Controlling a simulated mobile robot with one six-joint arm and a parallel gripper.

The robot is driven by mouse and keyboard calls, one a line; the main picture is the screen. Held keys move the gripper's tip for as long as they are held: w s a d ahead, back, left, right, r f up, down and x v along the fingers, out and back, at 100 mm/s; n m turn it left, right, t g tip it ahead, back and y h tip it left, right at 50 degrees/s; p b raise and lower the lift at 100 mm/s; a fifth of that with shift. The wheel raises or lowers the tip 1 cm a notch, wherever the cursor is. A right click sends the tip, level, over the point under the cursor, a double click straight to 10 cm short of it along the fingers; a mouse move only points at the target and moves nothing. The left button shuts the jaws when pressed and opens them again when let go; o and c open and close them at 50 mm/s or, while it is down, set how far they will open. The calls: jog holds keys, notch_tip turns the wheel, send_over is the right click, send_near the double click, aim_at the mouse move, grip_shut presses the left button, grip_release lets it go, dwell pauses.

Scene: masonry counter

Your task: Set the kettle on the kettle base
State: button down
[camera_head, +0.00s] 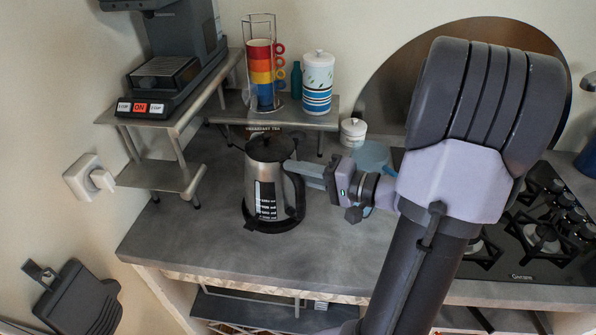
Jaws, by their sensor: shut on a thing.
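The kettle (267,185) is a steel jug with a black lid, a dark handle on its right side and a black strip with white level marks. It stands upright on the grey counter, over a dark round kettle base (275,226) that shows around its bottom. I cannot tell whether the kettle is fully seated or slightly above it. My gripper (305,173) reaches in from the right and is shut on the kettle's handle near its upper part. The handle partly hides behind the fingers.
A metal shelf (220,92) behind holds a coffee machine (168,75), stacked colourful mugs (262,75) and a striped canister (318,85). A small white jar (353,131) and blue bowl (371,156) stand nearby. A gas hob (540,235) is right. Counter in front is clear.

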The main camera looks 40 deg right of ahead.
jog(key=shift+f+b, duration=0.35)
jog(key=shift+b, duration=0.05)
jog(key=c, duration=1.6)
grip_release()
jog(key=shift+o, duration=0.2)
jog(key=shift+s, duration=0.1)
jog(key=b+v, duration=0.2)
jog(key=v, duration=0.8)
jog(key=shift+s, duration=0.4)
jog(key=shift+d, duration=0.1)
